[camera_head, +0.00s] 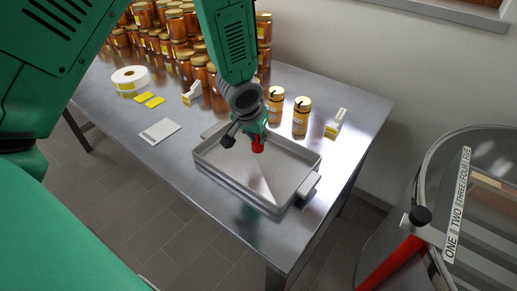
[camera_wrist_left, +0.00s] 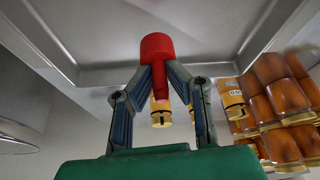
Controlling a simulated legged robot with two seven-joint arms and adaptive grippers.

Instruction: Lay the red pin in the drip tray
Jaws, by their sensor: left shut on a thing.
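The red pin (camera_head: 258,145) is held by my left gripper (camera_head: 252,132) above the grey drip tray (camera_head: 232,185) in the head view. In the left wrist view the red pin (camera_wrist_left: 157,52) has a wide round head and a narrower shaft between the two fingers of my left gripper (camera_wrist_left: 160,80). The fingers are shut on it. The drip tray (camera_wrist_left: 105,75) fills the upper part of that view, with its rim crossing behind the pin. The gap between pin and tray floor is hard to judge. My right gripper is not in view.
Two small honey jars (camera_head: 301,116) and a small white-and-yellow box (camera_head: 336,123) stand behind the tray. Many stacked jars (camera_head: 180,30) fill the table's back left. A white card (camera_head: 160,131) and a label roll (camera_head: 130,78) lie left. A steel tank (camera_head: 480,200) stands right.

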